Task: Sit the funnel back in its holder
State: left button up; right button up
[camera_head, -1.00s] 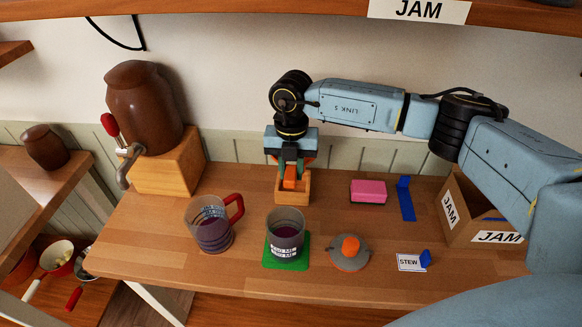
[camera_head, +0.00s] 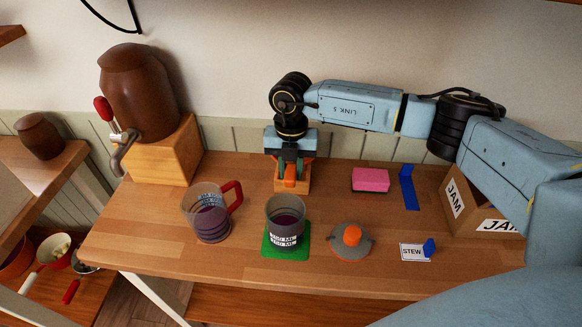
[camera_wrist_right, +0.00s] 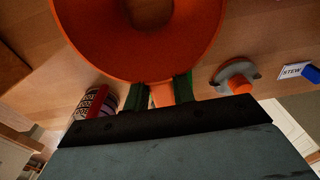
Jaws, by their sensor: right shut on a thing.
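The orange funnel (camera_wrist_right: 90,52) fills the top of the right wrist view, its wide mouth facing the camera. My right gripper (camera_wrist_right: 161,90) is shut on the funnel's orange tab. In the head view the right gripper (camera_head: 291,168) points down, with a bit of orange funnel (camera_head: 290,182) showing beneath it. A small wooden block (camera_head: 304,186), seemingly the holder, stands just behind and around that orange part. I cannot tell whether the funnel rests in it. My left gripper is not in view.
A red-handled measuring jug (camera_head: 211,222), a cup on a green mat (camera_head: 266,252), and a grey lid with orange knob (camera_head: 352,240) stand in front. A pink block (camera_head: 370,179), blue piece (camera_head: 408,190) and JAM box (camera_head: 455,198) are right. A brown urn (camera_head: 138,90) is left.

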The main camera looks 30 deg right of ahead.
jog(key=shift+f+b, duration=1.45)
jog(key=shift+f, duration=0.85)
dwell(0.6)
jog(key=shift+s+f, duration=0.15)
jog(key=shift+f, duration=0.35)
grip_shut()
jog(key=o, duration=1.6)
grip_release()
jog(key=shift+r, duration=0.15)
jog(key=shift+w+r, duration=0.15)
jog(key=shift+w, duration=0.05)
notch_tip(320, 180, up, 14)
jog(key=p, duration=1)
jog(key=shift+s+a+p, duration=0.1)
jog(key=shift+s+p, duration=0.1)
jog(key=shift+p, duration=0.15)
jog(key=shift+s+a+p, duration=0.7)
jog(key=shift+s+a, duration=0.65)
jog(key=shift+s, duration=0.85)
jog(key=shift+s+a+p, duration=0.7)
jog(key=shift+s+a, duration=0.7)
jog(key=shift+s, duration=0.85)
jog(key=shift+s+a+p, duration=0.7)
jog(key=shift+s+a, duration=0.65)
jog(key=shift+s, duration=0.85)
